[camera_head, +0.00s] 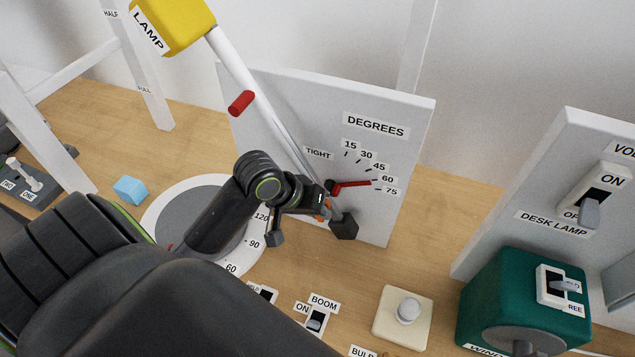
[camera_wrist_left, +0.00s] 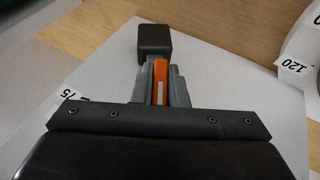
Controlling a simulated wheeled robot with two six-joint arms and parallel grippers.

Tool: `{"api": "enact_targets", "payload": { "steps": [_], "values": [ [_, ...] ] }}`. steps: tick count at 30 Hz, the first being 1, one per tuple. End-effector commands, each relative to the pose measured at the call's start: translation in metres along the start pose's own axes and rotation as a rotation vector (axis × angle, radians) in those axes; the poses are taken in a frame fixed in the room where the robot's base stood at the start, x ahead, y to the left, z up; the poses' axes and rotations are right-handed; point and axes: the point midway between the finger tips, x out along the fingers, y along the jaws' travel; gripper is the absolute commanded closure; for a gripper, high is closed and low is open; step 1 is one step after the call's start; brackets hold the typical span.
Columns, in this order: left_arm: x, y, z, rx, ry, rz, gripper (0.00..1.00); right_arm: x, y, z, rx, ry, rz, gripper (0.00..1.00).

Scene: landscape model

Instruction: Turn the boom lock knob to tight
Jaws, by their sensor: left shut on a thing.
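The grey DEGREES panel (camera_head: 415,140) stands behind the lamp boom (camera_head: 245,75), with a TIGHT label (camera_head: 318,153) on it. A red pointer (camera_head: 352,184) on the panel points near the 60 mark. My left gripper (camera_head: 325,206) is at the boom's lower end, in front of the panel. In the left wrist view its fingers (camera_wrist_left: 158,88) are shut on an orange piece (camera_wrist_left: 160,75) with a pale stripe, which looks like part of the boom lock knob. A black block (camera_head: 344,226) shows just past the fingertips. The knob's body is mostly hidden. My right gripper is not in view.
A round dial base (camera_head: 160,215) with degree marks lies under my left arm. A BOOM switch (camera_head: 316,320), a cream box with a round knob (camera_head: 408,310) and a green winch (camera_head: 500,290) stand nearer.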

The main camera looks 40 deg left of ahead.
Motion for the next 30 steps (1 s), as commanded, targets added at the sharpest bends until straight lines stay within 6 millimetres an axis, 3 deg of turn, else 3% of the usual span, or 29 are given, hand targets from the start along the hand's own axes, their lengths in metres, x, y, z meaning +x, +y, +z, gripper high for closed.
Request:
{"api": "enact_targets", "payload": {
  "steps": [1, 12, 30],
  "values": [
    [-0.004, 0.006, -0.003, 0.013, 0.007, -0.026, 1.00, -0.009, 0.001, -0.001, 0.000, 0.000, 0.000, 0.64],
    [-0.003, 0.004, -0.003, 0.110, 0.008, -0.259, 1.00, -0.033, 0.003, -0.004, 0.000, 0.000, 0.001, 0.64],
    [-0.001, 0.001, -0.003, 0.174, 0.014, -0.406, 1.00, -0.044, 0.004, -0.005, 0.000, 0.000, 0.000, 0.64]
  ]
}}
